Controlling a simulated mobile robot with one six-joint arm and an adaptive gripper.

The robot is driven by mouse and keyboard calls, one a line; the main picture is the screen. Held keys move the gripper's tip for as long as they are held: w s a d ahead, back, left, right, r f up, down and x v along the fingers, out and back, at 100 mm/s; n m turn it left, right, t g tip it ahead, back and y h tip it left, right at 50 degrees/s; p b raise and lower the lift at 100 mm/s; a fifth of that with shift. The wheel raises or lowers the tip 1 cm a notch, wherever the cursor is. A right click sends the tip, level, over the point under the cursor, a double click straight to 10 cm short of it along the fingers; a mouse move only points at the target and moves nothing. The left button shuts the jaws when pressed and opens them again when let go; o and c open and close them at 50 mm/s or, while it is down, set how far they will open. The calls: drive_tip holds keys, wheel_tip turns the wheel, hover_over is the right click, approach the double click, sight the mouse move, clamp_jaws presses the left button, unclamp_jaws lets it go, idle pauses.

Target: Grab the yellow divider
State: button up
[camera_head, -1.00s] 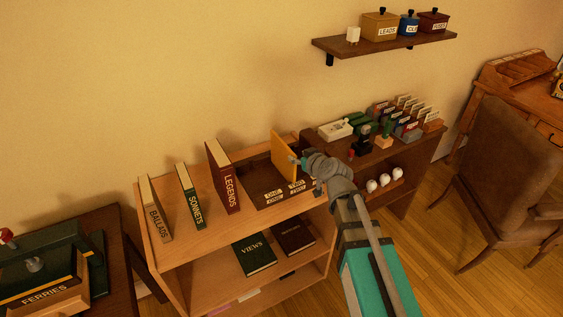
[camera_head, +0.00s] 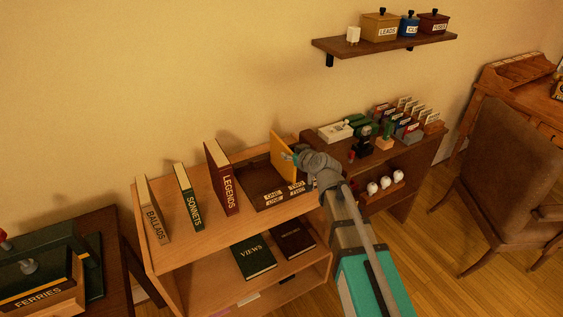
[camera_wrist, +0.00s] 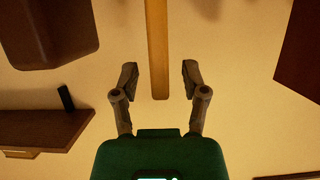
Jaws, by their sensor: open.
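The yellow divider (camera_head: 282,154) stands upright in the dark tray (camera_head: 252,190) on top of the wooden bookcase. In the wrist view the divider (camera_wrist: 158,50) shows edge-on, with its near end between the two fingers. My gripper (camera_wrist: 160,82) is open, with a gap on each side of the divider. In the head view my gripper (camera_head: 291,157) is at the divider's right side and hides part of it.
Books stand left of the tray, the nearest being LEGENDS (camera_head: 222,177). A dark cabinet (camera_head: 392,165) with stamps and card files is close on the right. A wall shelf (camera_head: 383,46) with boxes hangs above. The wall is close behind the divider.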

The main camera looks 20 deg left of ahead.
drive_tip(key=shift+x, duration=1.1)
drive_tip(key=shift+c, duration=0.3)
clamp_jaws()
